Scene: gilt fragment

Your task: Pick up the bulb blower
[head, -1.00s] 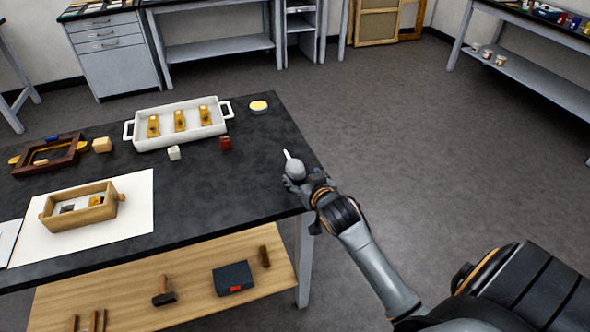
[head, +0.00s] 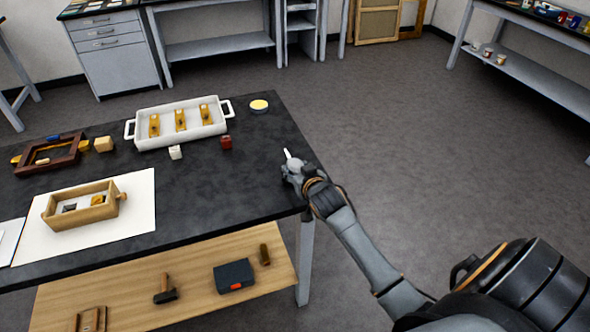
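The bulb blower (head: 294,163) is a small grey bulb with a pale, pointed nozzle sticking up. It is at the right edge of the dark tabletop. My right gripper (head: 292,173) is at the bulb, coming in from the lower right, and covers its lower part. The fingers are small and partly hidden, so I cannot tell whether they are closed on the bulb or only around it. My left gripper is not in view.
The tabletop left of the blower is clear.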

